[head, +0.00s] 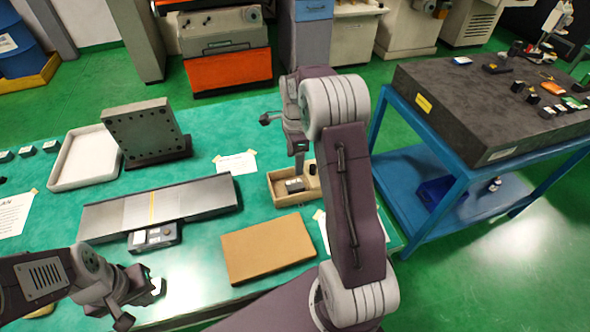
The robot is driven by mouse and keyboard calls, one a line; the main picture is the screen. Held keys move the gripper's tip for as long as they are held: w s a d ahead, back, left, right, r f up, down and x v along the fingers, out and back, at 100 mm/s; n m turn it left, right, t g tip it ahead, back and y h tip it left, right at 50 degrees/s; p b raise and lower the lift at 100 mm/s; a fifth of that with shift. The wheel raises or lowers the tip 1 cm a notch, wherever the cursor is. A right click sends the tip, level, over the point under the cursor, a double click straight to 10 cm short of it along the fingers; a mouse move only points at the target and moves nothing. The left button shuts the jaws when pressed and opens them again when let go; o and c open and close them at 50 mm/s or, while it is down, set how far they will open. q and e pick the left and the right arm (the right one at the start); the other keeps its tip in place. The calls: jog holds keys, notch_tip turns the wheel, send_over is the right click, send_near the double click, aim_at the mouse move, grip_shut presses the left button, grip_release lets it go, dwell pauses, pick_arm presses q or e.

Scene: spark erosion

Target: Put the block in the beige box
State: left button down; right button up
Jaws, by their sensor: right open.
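The beige box (283,201) is a small open wooden tray on the green table, near the middle of the head view. A dark grey block (295,185) lies inside it. My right gripper (284,133) is open, above and behind the box. My own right arm hides part of this gripper and the box's right side. My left gripper (141,303) is low at the left, over the table's front part and well away from the box. A small white patch shows by its fingers. I cannot tell how far its fingers are apart.
A brown board (267,249) lies in front of the box. Left of it are a long metal plate (160,207) with a small device (154,236), an upright perforated plate (145,128) and a white tray (84,160). A blue cart (440,150) stands right, beyond a gap.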

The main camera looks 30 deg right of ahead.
jog(key=s+a+f+n+t, duration=0.1)
jog(key=s+a+n, duration=1.2)
jog(key=s+n, duration=0.4)
jog(key=n, duration=0.3)
jog(key=shift+s+n, duration=0.3)
jog(key=shift+s, duration=0.1)
jog(key=shift+a, duration=0.1)
